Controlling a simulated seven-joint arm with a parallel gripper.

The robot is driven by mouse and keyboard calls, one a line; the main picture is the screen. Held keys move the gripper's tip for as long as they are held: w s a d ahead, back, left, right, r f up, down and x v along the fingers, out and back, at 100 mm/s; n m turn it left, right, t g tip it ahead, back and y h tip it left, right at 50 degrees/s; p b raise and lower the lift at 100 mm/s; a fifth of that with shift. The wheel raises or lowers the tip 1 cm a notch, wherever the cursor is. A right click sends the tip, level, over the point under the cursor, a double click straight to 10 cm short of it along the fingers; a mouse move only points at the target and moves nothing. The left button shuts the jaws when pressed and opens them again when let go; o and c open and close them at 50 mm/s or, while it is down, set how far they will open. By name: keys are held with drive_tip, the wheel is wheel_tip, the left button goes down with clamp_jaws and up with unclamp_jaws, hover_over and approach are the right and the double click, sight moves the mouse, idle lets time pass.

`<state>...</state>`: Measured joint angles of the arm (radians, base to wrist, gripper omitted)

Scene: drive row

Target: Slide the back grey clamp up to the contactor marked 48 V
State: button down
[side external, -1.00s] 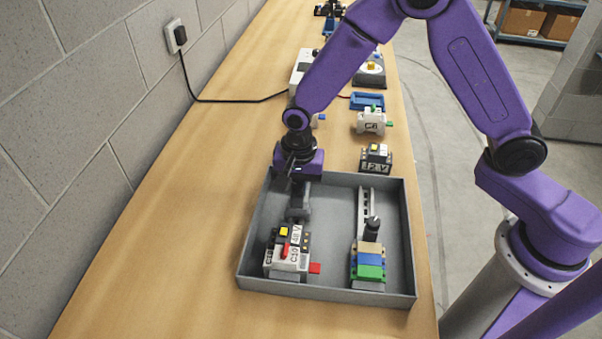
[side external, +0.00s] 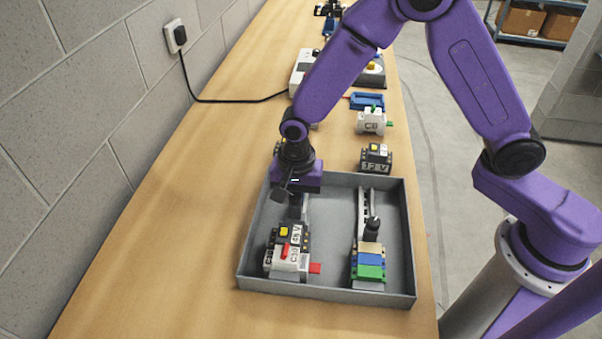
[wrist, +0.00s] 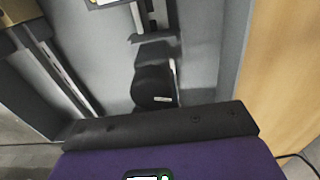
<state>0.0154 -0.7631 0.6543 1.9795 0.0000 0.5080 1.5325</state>
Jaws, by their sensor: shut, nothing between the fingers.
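The contactor marked 48 V (side external: 293,236) stands on the left rail in the grey tray, with a yellow button on top. The back grey clamp (wrist: 150,50) appears as a dark grey block with a crosspiece on that rail; bare slotted rail shows beyond it toward the contactor. In the side view my gripper and wrist mostly cover the clamp. My gripper (wrist: 155,88) is shut and empty, its dark fingers low over the rail just behind the clamp. It also shows in the side view (side external: 298,205). I cannot tell whether the fingers touch the clamp.
The grey tray (side external: 412,240) has raised walls. A module marked C10 (side external: 286,263) with red tabs sits in front of the contactor. The right rail (side external: 364,205) carries tan, blue and green blocks (side external: 369,262) and a dark knob. Other devices stand on the bench behind.

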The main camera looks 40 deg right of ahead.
sight(295, 217)
drive_tip(key=shift+s+a, duration=1.2)
drive_tip(key=shift+a, duration=0.05)
drive_tip(key=shift+w+d, duration=0.15)
drive_tip(key=shift+w+d, duration=0.3)
drive_tip(key=shift+r, duration=5)
drive_tip(key=s+d+r+n, duration=0.2)
drive_tip(key=s+d+n, duration=0.8)
drive_tip(key=s+d+r+n, duration=0.3)
drive_tip(key=s+d+n, duration=0.7)
drive_tip(key=s+n, duration=0.1)
drive_tip(key=shift+s+r+n, duration=0.2)
drive_tip(key=shift+r+n, duration=0.1)
drive_tip(key=shift+r, duration=0.05)
